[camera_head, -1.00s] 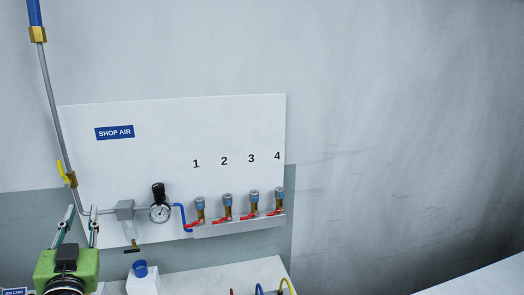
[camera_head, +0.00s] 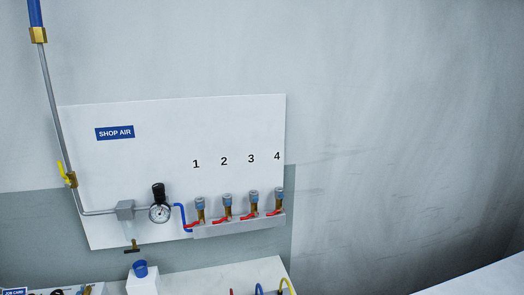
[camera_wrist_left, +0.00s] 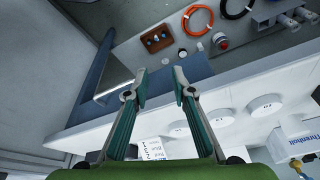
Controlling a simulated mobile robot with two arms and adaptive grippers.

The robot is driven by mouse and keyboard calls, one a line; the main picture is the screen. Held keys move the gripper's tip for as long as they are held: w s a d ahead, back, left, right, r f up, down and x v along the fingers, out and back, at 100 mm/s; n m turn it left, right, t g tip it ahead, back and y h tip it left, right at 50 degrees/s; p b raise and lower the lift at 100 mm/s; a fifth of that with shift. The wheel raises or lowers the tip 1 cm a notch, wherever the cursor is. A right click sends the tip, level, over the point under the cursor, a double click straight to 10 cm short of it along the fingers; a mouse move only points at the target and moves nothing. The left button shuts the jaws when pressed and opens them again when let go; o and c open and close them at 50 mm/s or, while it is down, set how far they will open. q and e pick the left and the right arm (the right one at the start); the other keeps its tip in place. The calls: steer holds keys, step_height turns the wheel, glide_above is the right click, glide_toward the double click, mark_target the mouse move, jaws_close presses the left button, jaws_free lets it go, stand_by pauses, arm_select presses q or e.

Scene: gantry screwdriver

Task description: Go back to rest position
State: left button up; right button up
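My left gripper (camera_wrist_left: 160,82) shows in the left wrist view. Its two green-and-grey fingers stand apart with nothing between them, so it is open and empty. Beyond the fingertips lies a bench surface with a blue mat (camera_wrist_left: 196,69) on it. My left gripper is out of the head view, and my right gripper shows in neither view.
In the head view, a white SHOP AIR panel (camera_head: 140,165) on the wall carries a gauge (camera_head: 159,213) and numbered red-handled valves. A white block with a blue cup (camera_head: 140,268) stands below.

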arm_select(q)
steer(key=s+f+g, duration=0.1)
steer(key=s+f, duration=0.2)
steer(key=f, duration=2.3)
steer(key=s+a+f+g, duration=0.1)
steer(key=s+a+f, duration=0.2)
steer(key=s+f, duration=1)
steer(key=s, duration=0.3)
steer(key=shift+s+f, duration=0.15)
steer(key=shift+f, duration=0.2)
steer(key=shift+a, duration=0.1)
